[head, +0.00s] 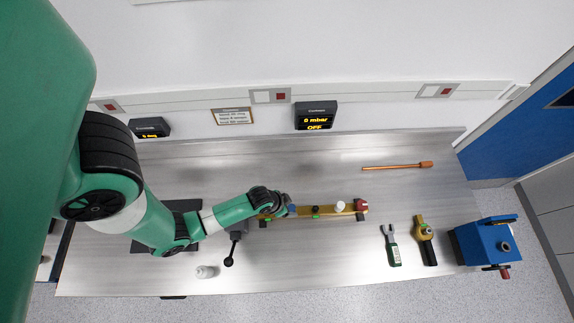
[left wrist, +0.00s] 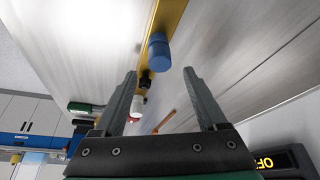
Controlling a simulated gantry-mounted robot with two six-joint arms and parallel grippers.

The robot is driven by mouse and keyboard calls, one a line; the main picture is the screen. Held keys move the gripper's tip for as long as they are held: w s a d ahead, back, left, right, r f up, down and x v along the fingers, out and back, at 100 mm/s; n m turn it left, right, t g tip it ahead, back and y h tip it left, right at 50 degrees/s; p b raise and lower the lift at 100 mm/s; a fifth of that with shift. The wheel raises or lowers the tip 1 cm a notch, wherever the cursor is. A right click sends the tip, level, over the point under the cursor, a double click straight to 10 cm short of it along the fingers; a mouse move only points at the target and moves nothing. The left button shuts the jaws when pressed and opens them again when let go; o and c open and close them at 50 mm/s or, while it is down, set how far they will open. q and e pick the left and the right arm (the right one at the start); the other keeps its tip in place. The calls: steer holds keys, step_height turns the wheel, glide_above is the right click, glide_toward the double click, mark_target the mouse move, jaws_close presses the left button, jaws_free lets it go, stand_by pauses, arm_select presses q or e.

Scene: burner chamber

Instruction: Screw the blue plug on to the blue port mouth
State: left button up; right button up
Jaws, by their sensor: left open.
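The blue plug (left wrist: 158,52) stands on a yellow bar (left wrist: 170,15) in the left wrist view. In the head view, a small part of the blue plug (head: 292,210) shows at the left part of the bar (head: 330,209). My left gripper (left wrist: 160,74) is open and empty, with the plug ahead, between the lines of its fingers; I see no contact. In the head view my left gripper (head: 282,208) largely covers that end of the bar. A blue box (head: 487,242) with a round grey fitting stands at the table's right end. I cannot make out a blue port mouth. My right gripper is not in view.
The bar also carries a black piece (head: 315,210), a white piece (head: 340,206) and a red end (head: 361,206). A green-handled tool (head: 393,252), a yellow-black tool (head: 426,243) and an orange rod (head: 395,166) lie to the right.

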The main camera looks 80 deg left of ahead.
mark_target(291, 208)
arm_select(q)
steer(key=shift+s+d+f, duration=0.1)
steer(key=shift+s+f, duration=0.1)
steer(key=shift+s, duration=0.25)
steer(key=shift+w+f+b, duration=0.2)
steer(key=shift+f+b, duration=0.2)
steer(key=b+x, duration=0.1)
steer(key=x, duration=0.2)
steer(key=shift+f+b, duration=0.1)
steer(key=shift+b, duration=0.2)
steer(key=shift+w+f, duration=0.25)
steer(key=shift+f, duration=0.15)
jaws_close()
jaws_free()
